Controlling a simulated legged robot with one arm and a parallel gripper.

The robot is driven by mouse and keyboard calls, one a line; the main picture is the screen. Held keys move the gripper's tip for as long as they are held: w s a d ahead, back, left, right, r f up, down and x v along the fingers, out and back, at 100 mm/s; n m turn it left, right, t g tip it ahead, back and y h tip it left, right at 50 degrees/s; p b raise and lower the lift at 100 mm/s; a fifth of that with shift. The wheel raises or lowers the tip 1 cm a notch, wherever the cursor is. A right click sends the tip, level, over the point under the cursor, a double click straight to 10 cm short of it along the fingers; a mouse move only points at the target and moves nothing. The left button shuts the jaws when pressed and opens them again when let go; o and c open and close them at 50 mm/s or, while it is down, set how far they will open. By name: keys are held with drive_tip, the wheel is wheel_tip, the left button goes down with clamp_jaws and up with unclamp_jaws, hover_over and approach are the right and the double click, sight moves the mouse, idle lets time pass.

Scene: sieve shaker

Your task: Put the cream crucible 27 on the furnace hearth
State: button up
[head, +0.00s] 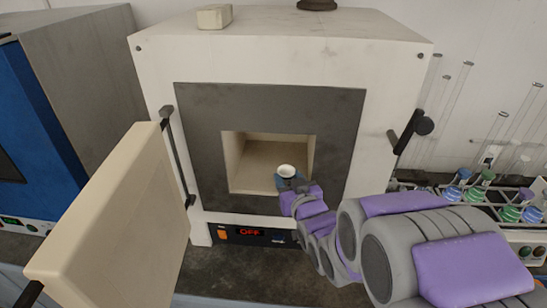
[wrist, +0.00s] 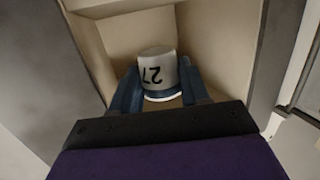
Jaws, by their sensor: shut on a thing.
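The cream crucible 27 (wrist: 160,75) is held between the two blue fingers of my gripper (wrist: 160,90) in the wrist view, with its number showing upside down. In the head view the crucible (head: 286,170) shows as a small pale cup at my gripper (head: 288,182), in front of the furnace opening. The furnace hearth (head: 250,180) is the pale floor of the chamber. In the wrist view the chamber walls rise around the crucible. I cannot tell whether the crucible touches the hearth.
The furnace door (head: 115,215) stands open to the left. The dark frame (head: 205,150) borders the chamber opening closely. A rack with flasks and glass tubes (head: 490,195) stands at the right. A blue machine (head: 40,120) is at the left. The furnace display (head: 250,232) reads OFF.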

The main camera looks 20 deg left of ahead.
drive_tip(key=shift+w+a+p, duration=0.2)
drive_tip(key=shift+a+p, duration=0.15)
drive_tip(key=shift+p, duration=0.15)
drive_tip(key=b+x, duration=0.1)
drive_tip(key=x, duration=0.8)
drive_tip(key=shift+w+a, duration=0.1)
drive_tip(key=shift+a, duration=0.15)
drive_tip(key=shift+w+a, duration=0.45)
drive_tip(key=shift+w, duration=0.05)
wheel_tip(320, 180, down, 4)
drive_tip(key=shift+w+r+b, duration=0.1)
drive_tip(key=shift+b, duration=0.6)
drive_tip(key=shift+r, duration=0.15)
drive_tip(key=o, duration=1.1)
drive_tip(key=shift+c, duration=0.2)
